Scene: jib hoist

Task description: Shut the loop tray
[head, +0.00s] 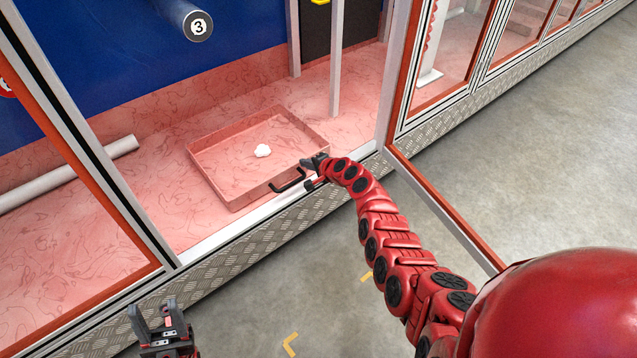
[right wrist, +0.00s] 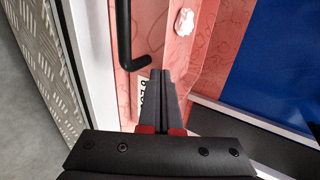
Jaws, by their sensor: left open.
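The loop tray (head: 200,165) is a shallow pink marbled tray on the pink floor of the open bay, in the head view. A black bar handle (head: 287,186) is on its front side. The handle also shows in the right wrist view (right wrist: 125,42). A small white lump (head: 262,151) lies in the tray. My right gripper (head: 316,163) is at the tray's front right corner, near the handle's right end. In the right wrist view its fingers (right wrist: 161,76) are together, with nothing seen between them. My left gripper (head: 152,318) is open and empty, low in front of the bay.
An open framed door (head: 445,205) stands out to the right of the bay. A post (head: 335,60) rises behind the tray. A white tube (head: 70,172) lies to the left. A label with digits (right wrist: 142,92) is partly hidden behind my right fingers.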

